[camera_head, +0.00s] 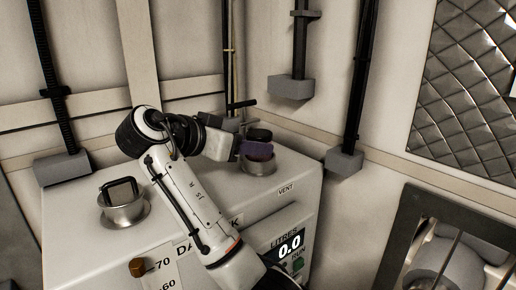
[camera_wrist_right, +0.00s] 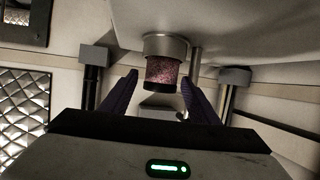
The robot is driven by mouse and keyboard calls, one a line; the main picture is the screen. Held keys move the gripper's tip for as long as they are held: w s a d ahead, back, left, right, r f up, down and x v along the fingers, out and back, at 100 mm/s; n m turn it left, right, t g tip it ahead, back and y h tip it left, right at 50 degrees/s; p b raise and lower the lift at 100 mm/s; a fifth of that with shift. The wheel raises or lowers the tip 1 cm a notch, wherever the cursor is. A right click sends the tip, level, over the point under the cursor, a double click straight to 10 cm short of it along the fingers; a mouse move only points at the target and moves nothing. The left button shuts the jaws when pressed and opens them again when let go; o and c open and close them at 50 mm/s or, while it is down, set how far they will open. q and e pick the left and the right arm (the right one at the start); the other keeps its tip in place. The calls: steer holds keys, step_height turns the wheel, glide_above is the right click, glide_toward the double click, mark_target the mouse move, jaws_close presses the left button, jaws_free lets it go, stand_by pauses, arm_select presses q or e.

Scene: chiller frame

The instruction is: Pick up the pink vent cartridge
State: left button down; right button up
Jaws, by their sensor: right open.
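The pink vent cartridge (camera_wrist_right: 162,70) is speckled pink with a black cap. It sits in a round metal cup (camera_wrist_right: 165,44) in the right wrist view, which shows the scene upside down. My right gripper (camera_wrist_right: 163,82) is open, with one purple finger on each side of the cartridge and visible gaps between. In the head view, the cartridge's dark cap (camera_head: 259,134) shows above a purple finger of my right gripper (camera_head: 257,150), which hides the pink body. The cup (camera_head: 260,168) stands beside the VENT label. My left gripper is not in view.
A second metal cup (camera_head: 123,212) with a dark square-handled lid stands on the left of the white cabinet top. A grey post (camera_wrist_right: 195,62) rises close to the vent cup. A framed opening with bars (camera_head: 440,245) is at the lower right.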

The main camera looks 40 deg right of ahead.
steer(key=x, duration=0.2)
steer(key=p+x, duration=0.1)
steer(key=x, duration=0.1)
steer(key=shift+w+d+r, duration=0.1)
steer(key=shift+w+r, duration=0.05)
steer(key=shift+r, duration=0.15)
steer(key=shift+w+d+f, duration=0.15)
steer(key=shift+d+f, duration=0.1)
steer(key=shift+d, duration=0.15)
steer(key=c, duration=0.9)
steer(key=shift+r, duration=0.1)
